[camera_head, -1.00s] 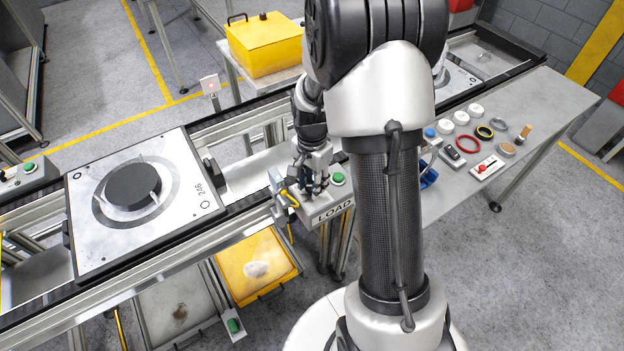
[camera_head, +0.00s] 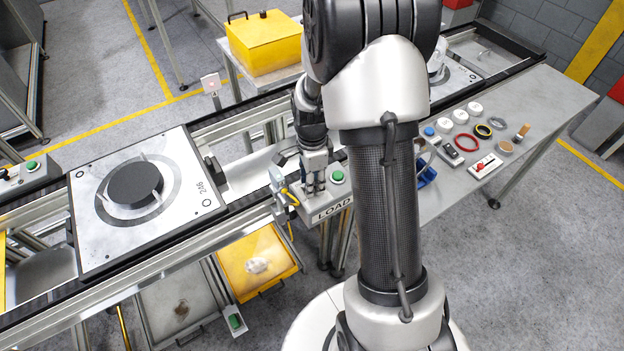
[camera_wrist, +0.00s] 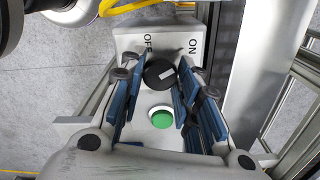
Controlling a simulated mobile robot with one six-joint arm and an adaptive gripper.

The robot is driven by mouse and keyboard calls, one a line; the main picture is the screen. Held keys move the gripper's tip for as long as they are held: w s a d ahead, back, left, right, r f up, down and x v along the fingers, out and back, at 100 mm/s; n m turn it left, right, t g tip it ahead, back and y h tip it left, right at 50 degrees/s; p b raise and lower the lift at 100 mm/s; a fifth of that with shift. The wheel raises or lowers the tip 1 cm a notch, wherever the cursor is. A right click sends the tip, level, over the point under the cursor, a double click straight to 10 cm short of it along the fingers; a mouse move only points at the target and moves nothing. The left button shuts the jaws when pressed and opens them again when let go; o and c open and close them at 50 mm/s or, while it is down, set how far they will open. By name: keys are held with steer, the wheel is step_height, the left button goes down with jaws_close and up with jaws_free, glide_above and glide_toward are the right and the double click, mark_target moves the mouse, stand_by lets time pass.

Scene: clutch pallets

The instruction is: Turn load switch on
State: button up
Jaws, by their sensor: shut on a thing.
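The load switch box (camera_head: 328,210), labelled LOAD, stands beside the conveyor. In the wrist view, its pale face carries OFF at left, ON at right, a round black knob (camera_wrist: 160,74) with a short white mark, and a green button (camera_wrist: 161,118). The mark is slanted, its upper end leaning toward the ON side. My gripper (camera_head: 314,188) points down over the box. In the wrist view, its blue fingers (camera_wrist: 158,76) stand on both sides of the knob and are shut on it. The knob is hidden behind the fingers in the head view.
The conveyor holds a pallet (camera_head: 95,237) with a black disc at left. A table (camera_head: 545,95) with several small parts is at right. A yellow bin (camera_head: 258,262) sits below the conveyor.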

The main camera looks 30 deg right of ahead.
stand_by(0.3)
steer(key=o, duration=1.1)
step_height(320, 180, up, 12)
stand_by(0.3)
